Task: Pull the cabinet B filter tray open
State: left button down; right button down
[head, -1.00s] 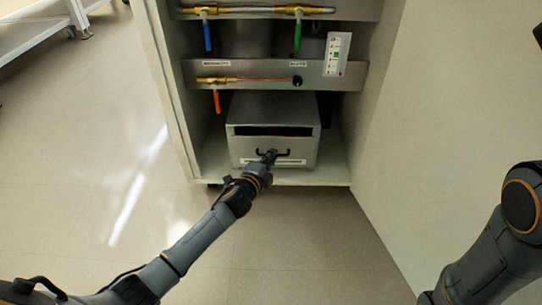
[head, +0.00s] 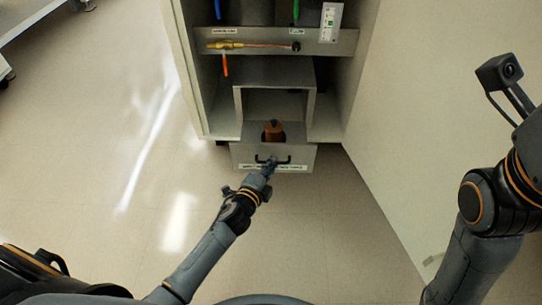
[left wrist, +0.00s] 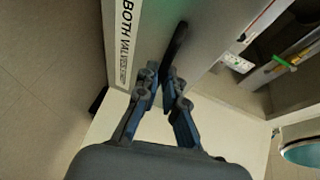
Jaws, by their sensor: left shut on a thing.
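The filter tray (head: 244,158) is a grey metal drawer at the bottom of the open cabinet. It is slid out of its grey housing (head: 275,72), and its front stands past the cabinet's front edge. A brown cylinder with a dark knob (head: 273,130) shows inside it. My left gripper (head: 269,166) is shut on the tray's black handle (head: 284,161). In the left wrist view the fingers (left wrist: 167,72) close on the dark handle (left wrist: 176,40), beside a white label (left wrist: 122,40). My right arm shows at the right; its fingers are not clearly seen.
Above the tray a grey panel (head: 340,47) carries a brass valve with an orange lever (head: 225,66). Blue and green levers show higher up. An open pale door (head: 420,110) stands at the right. The floor (head: 110,190) in front and left is clear.

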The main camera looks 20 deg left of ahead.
pick_arm(q)
jog(key=shift+s+d, duration=0.2)
jog(key=shift+s, duration=0.5)
jog(key=c, duration=1.4)
grip_release()
jog(key=shift+c, duration=0.2)
jog(key=v, duration=1.2)
jog(key=shift+d, duration=0.1)
